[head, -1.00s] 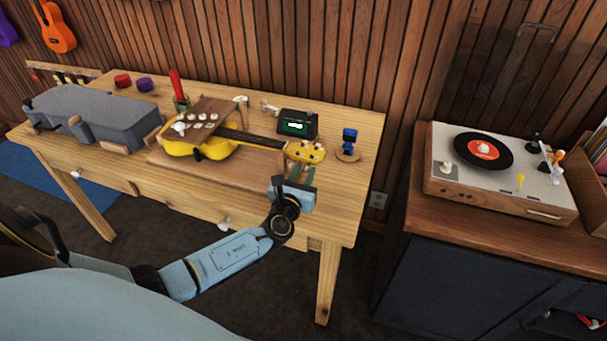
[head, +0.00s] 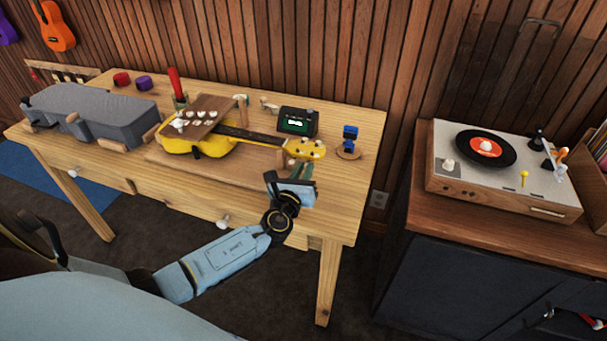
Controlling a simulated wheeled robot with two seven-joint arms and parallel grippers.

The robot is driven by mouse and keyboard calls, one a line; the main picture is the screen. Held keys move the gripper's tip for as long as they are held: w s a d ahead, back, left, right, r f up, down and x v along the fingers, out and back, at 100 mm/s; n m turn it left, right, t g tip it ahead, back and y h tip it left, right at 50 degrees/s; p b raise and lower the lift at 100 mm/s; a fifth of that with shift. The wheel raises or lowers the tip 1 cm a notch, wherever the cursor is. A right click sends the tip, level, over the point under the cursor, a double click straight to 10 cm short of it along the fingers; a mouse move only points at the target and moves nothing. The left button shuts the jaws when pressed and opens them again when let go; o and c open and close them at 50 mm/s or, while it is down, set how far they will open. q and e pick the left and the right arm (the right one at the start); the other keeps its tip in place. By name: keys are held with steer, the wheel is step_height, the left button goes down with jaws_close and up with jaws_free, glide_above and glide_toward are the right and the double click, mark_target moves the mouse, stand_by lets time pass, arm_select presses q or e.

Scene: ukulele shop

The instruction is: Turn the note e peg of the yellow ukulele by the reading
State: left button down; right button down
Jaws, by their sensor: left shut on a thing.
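The yellow ukulele (head: 212,148) lies on the wooden workbench with its neck pointing right. Its yellow headstock (head: 308,148) is at the right end and has pale pegs along its edges. My left gripper (head: 300,169) is at the near edge of the headstock, its fingers shut on a near-side peg, which they mostly hide. I cannot tell the peg's note from this view. The tuner (head: 298,122), a dark box with a small lit screen, stands behind the neck. Its reading is too small to make out. My right gripper is out of view.
A brown board with several white pieces (head: 197,116) lies over the ukulele's body. A blue figure (head: 349,139) stands right of the headstock. A grey case (head: 90,115) fills the bench's left. A record player (head: 500,170) stands on a cabinet to the right.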

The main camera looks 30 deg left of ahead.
arm_select(q)
steer(key=shift+f+n+b, duration=0.2)
steer(key=shift+n+b, duration=0.45)
steer(key=shift+n, duration=0.25)
steer(key=shift+n+b, duration=0.3)
steer(key=shift+n, duration=0.2)
steer(key=n+b, duration=0.2)
steer(key=n, duration=0.2)
steer(key=shift+a+n+b, duration=0.1)
steer(key=shift+n+b, duration=0.3)
steer(key=shift+r+n+b, duration=0.1)
steer(key=shift+n+b, duration=0.25)
steer(key=shift+n, duration=0.45)
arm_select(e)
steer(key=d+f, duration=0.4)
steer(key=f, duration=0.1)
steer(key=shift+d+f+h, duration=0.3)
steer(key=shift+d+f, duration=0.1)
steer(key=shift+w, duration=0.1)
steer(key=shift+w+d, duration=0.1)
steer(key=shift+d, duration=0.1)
arm_select(q)
steer(key=c, duration=1.6)
jaws_free()
steer(key=shift+c, duration=0.2)
